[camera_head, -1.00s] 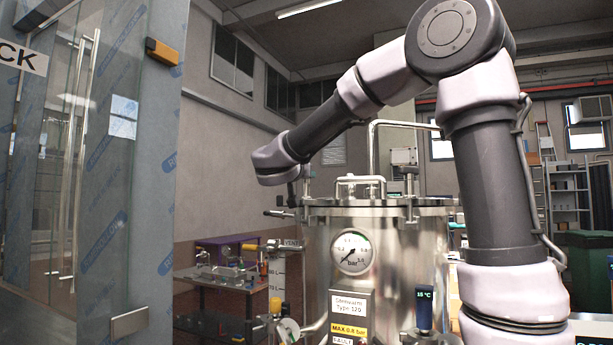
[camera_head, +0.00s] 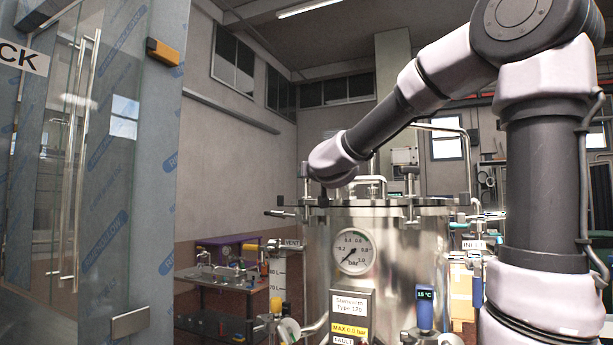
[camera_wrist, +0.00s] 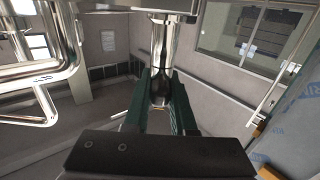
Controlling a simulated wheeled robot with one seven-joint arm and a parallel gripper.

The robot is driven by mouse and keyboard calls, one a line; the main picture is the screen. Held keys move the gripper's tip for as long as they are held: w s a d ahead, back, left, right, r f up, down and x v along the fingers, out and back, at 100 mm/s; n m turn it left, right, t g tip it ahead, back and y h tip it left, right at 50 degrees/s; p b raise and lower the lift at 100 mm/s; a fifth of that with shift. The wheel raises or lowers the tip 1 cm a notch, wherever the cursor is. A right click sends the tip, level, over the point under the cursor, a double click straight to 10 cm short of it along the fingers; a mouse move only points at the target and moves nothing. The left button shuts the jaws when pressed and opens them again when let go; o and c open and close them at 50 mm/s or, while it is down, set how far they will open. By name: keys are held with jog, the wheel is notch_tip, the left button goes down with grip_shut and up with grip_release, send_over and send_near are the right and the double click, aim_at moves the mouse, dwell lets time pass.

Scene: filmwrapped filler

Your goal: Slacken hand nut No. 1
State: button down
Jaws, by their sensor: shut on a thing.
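My gripper (camera_wrist: 163,105) is shut, with its two green fingers on either side of a dark, rounded hand nut (camera_wrist: 160,90) below a bright chrome cylinder. No number is readable on this nut. In the head view, the end of my arm is at the left part of the lid rim of the steel pressure vessel (camera_head: 400,260); the fingers and their contact are mostly hidden there. Another dark-topped clamp post (camera_head: 304,172) stands just left of my wrist, and one more (camera_head: 411,178) stands at the lid's front right.
A pressure gauge (camera_head: 354,252) and a control box (camera_head: 351,312) are on the vessel's front. Chrome pipe loops (camera_wrist: 45,75) are close at the left in the wrist view. A film-wrapped glass door (camera_head: 100,160) stands at the left. A workbench (camera_head: 222,283) is behind.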

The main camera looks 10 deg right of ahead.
dwell(0.3)
jog(key=c, duration=0.7)
grip_release()
jog(key=shift+c, duration=0.2)
jog(key=s, duration=1)
jog(key=shift+s+d, duration=0.25)
jog(key=shift+s, duration=0.15)
jog(key=shift+s, duration=0.1)
